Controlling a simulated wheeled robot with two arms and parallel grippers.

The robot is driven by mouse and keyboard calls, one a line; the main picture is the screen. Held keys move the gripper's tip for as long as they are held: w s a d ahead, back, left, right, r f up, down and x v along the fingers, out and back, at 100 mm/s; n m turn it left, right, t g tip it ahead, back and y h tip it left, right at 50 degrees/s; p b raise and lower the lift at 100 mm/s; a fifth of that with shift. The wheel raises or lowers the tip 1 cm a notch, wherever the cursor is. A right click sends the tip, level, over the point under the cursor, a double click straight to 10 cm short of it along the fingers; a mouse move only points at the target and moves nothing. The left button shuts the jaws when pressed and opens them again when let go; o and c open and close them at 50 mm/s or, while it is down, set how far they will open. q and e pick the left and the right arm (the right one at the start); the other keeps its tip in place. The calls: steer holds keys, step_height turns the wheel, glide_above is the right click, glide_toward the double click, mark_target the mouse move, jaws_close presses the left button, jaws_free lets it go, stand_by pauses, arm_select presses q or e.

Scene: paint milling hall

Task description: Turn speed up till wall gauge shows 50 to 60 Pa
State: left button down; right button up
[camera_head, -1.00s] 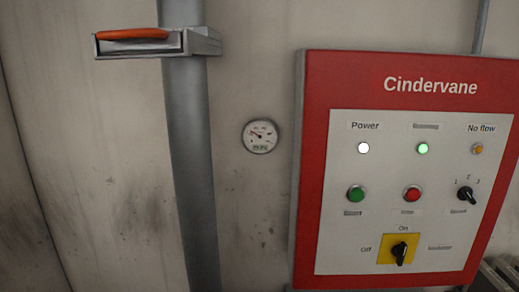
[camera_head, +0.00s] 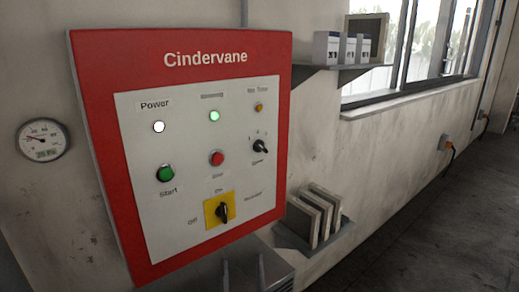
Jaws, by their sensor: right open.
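The red Cinderwane-style control panel, lettered "Cindervane" (camera_head: 205,58), hangs on the wall at centre left. Its small black speed knob (camera_head: 260,147) is at the right, its handle slanting from upper left to lower right. The round white wall gauge (camera_head: 43,139) is left of the panel. Its needle points left and slightly up; its figures are too small to read. My left gripper is out of view.
The white Power lamp (camera_head: 159,127) and green lamp (camera_head: 214,116) are lit. A green Start button (camera_head: 165,174), red button (camera_head: 217,158) and yellow-backed switch (camera_head: 220,210) share the panel. A low shelf (camera_head: 300,228) holding flat panels juts out at right.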

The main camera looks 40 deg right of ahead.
steer(key=w+d+m+g+h, duration=0.1)
steer(key=w+d+m+g, duration=0.15)
steer(key=d, duration=0.45)
steer(key=w+d+m+g, duration=0.2)
steer(key=w+d+g, duration=0.2)
steer(key=d, duration=0.3)
steer(key=n+y+b, duration=0.1)
steer(key=n+y, duration=0.7)
steer(key=y, duration=1)
glide_toward(264, 147)
steer(key=shift+t, duration=0.45)
steer(key=w+p, duration=0.1)
steer(key=w, duration=0.1)
steer(key=w+p, duration=0.2)
steer(key=w, duration=0.1)
steer(key=w+p, duration=0.1)
steer(key=w, duration=0.2)
steer(key=shift+w+d+f, duration=0.2)
steer(key=shift+d+f, duration=0.1)
steer(key=shift+f, duration=0.05)
steer(key=shift+w+f+p, duration=0.1)
steer(key=shift+w+p, duration=0.2)
steer(key=shift+w, duration=0.15)
